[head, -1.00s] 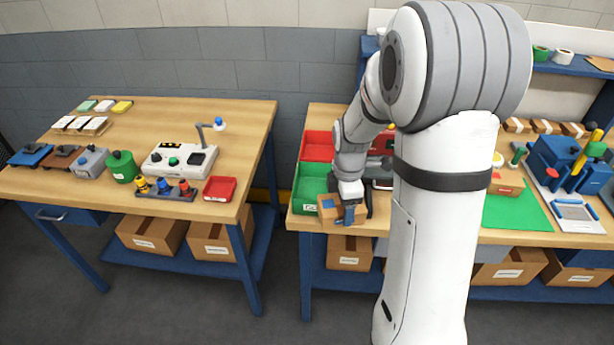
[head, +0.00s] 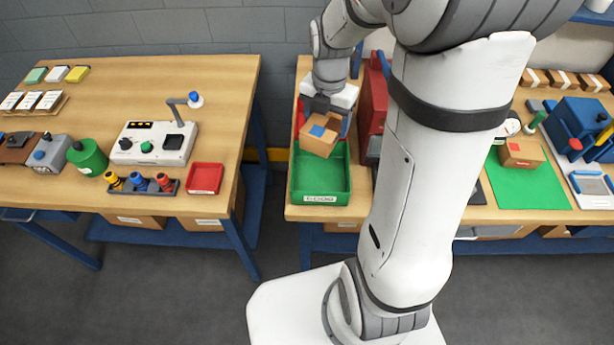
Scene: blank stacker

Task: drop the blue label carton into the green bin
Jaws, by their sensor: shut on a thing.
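A small brown carton with a blue label (head: 318,135) is held by my gripper (head: 322,112), which is shut on it. The carton is tilted, with its blue label facing up and toward the camera. The green bin (head: 320,185) stands at the left end of the right-hand table, with a white label on its front. Its inside looks empty where it shows. The carton shows over the back part of the green bin; its exact height above the bin cannot be told.
A red bin (head: 298,118) sits behind the green bin, mostly hidden by my arm. A red box-shaped object (head: 373,100) stands just right of the bins. A carton with a red label (head: 521,153) lies on a green mat (head: 530,185). A gap separates the two tables.

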